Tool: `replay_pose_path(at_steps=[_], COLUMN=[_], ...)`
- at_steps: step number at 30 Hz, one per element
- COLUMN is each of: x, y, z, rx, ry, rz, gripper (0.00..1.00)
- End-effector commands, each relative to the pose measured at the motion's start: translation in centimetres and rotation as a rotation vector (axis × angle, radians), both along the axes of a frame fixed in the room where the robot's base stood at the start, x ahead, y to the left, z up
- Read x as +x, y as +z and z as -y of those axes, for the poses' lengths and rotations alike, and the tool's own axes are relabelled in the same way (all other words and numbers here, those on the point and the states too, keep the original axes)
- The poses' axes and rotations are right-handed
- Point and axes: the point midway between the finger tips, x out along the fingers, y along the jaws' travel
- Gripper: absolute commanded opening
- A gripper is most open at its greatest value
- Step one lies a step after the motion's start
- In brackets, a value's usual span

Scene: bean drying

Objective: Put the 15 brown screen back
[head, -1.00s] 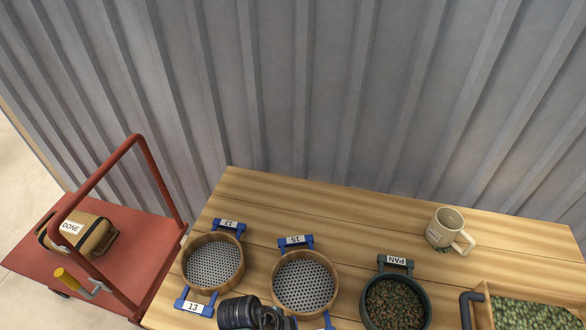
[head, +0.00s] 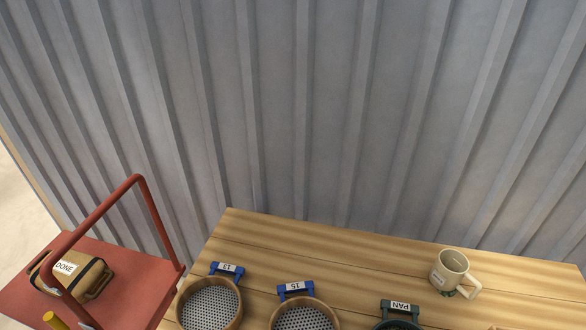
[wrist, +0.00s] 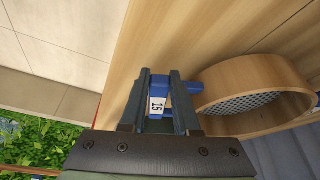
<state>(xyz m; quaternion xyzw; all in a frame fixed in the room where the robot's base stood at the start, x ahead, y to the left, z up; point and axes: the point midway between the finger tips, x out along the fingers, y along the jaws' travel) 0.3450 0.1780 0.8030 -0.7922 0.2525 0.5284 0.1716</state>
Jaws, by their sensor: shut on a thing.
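The 15 screen (head: 305,317) is a round brown wooden sieve with a grey perforated mesh and blue handles. In the head view it is at the bottom edge of the picture, on or just over the table, its near part cut off. In the wrist view the screen (wrist: 256,84) is at the right, its near blue handle with the 15 label (wrist: 157,106) between the fingers. My gripper (wrist: 160,84) is shut on that handle. It is out of the head view. I cannot tell whether the screen touches the table.
The 13 screen (head: 209,306) stands close on the left. The green pan (head: 399,323) is on the right, with a mug (head: 451,271) behind it. A corrugated wall closes the back.

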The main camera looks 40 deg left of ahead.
Motion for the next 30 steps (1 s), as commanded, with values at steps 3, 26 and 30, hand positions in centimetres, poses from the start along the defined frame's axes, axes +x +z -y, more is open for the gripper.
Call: replay_pose_path(at_steps=[3, 26, 30], x=[0.1, -0.1, -0.4], y=[-0.2, -0.4, 0.7], z=[-0.1, 0.0, -0.3], rx=[0.002, 0.000, 0.002], ry=[0.000, 0.000, 0.001], rz=[0.003, -0.001, 0.001], gripper=[0.00, 0.65, 0.65])
